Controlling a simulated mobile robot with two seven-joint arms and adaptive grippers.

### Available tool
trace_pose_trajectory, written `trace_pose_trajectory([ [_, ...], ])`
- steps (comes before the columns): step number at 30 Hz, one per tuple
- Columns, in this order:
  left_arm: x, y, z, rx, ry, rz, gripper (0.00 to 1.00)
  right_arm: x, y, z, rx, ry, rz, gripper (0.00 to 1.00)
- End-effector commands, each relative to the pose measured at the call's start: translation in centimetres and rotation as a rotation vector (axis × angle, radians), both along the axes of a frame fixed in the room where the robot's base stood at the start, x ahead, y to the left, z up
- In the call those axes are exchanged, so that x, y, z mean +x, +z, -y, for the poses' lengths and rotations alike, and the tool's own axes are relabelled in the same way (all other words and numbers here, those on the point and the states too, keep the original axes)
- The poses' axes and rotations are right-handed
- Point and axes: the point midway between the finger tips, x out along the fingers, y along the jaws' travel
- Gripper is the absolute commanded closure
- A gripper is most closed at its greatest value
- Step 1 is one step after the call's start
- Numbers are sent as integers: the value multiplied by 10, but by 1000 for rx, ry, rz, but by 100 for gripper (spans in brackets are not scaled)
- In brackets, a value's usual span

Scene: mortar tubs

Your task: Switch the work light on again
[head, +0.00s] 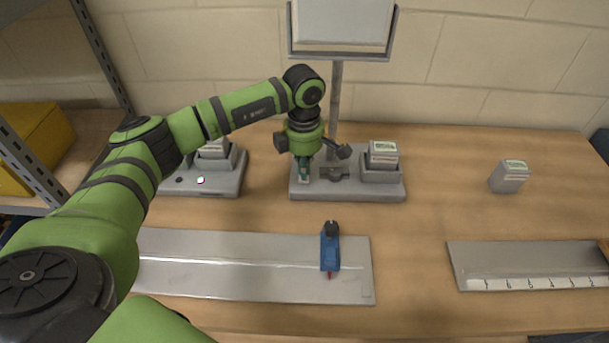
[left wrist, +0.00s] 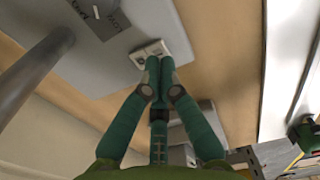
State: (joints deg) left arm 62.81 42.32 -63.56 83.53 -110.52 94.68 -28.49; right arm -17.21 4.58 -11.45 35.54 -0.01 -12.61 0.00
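The work light has a pale, flat panel (head: 343,22) on a grey post (head: 336,105) above a grey base (head: 347,190). The panel looks dull greyish white, with no clear glow. My left gripper (head: 304,176) points down over the left part of this base. In the left wrist view its fingers (left wrist: 161,62) are together, with nothing seen between them. Their tips are at the edge of a small pale switch plate (left wrist: 150,50) on the base; I cannot tell whether they touch it. A battery (head: 383,154) with a greenish display sits in the base's right holder. My right gripper is not in view.
A charger (head: 225,185) with a small green light stands left of the lamp, partly behind my arm. A loose battery (head: 509,176) stands at right. A blue-handled tool (head: 330,248) lies on a metal plate (head: 210,262) in front. A ruler-marked plate (head: 530,262) lies at right.

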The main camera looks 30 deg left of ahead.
Motion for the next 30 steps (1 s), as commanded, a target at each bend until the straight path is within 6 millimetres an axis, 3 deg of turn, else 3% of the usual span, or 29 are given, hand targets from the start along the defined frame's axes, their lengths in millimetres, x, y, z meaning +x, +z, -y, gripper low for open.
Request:
trace_pose_trajectory([
  [30, 0, -17, 0, 0, 0, -1, 100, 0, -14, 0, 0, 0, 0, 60],
])
